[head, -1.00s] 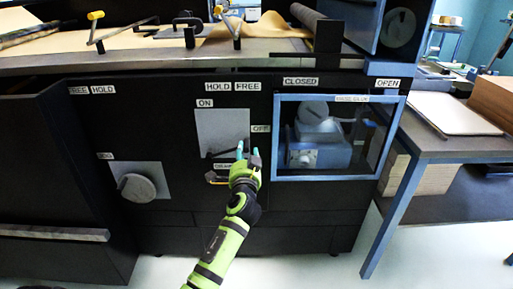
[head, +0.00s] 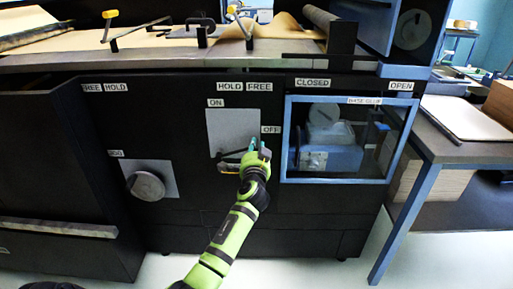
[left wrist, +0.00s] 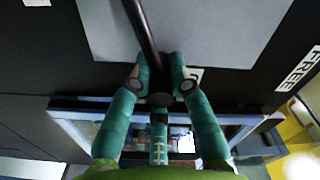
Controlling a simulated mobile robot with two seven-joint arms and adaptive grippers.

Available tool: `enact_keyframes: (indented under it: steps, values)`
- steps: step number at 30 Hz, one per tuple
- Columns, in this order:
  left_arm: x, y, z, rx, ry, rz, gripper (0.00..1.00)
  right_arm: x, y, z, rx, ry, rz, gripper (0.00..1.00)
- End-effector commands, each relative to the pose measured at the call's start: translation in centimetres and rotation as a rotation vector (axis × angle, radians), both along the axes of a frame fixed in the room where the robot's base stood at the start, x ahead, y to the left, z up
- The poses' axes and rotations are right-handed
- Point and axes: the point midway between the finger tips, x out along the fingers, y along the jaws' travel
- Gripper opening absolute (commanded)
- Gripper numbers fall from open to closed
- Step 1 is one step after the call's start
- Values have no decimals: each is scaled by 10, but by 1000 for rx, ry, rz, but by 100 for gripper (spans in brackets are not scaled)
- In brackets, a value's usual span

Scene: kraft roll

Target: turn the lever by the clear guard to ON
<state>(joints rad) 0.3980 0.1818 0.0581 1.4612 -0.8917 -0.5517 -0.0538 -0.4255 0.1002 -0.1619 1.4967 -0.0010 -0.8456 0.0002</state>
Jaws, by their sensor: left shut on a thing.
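The lever (head: 234,154) is a dark bar low on a grey plate (head: 230,126) on the black machine front. It lies roughly level, its free end to the right. The ON label (head: 215,103) is above the plate, the OFF label (head: 270,129) at its right edge. My left gripper (head: 256,147) is at the lever's right end. In the left wrist view, its teal fingers (left wrist: 159,84) are shut on the dark lever (left wrist: 145,35), one on each side. The clear guard (head: 345,174), a blue-framed window, is just right of the gripper. My right gripper is out of view.
A round grey knob (head: 146,186) on its own plate is at the lower left. A blue-legged table (head: 437,147) stands at the right. The floor in front is open.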

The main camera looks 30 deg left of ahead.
Motion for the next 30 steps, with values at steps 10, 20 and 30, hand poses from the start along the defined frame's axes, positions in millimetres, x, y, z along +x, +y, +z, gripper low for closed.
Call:
enact_keyframes:
  steps: [10,20,30]
  values:
    - [-1,1,7,-24,-20,-1,0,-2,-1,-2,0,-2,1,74]
    - [-3,6,21,-98,-69,1,0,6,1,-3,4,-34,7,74]
    - [-15,25,56,-337,-221,1,0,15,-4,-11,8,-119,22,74]
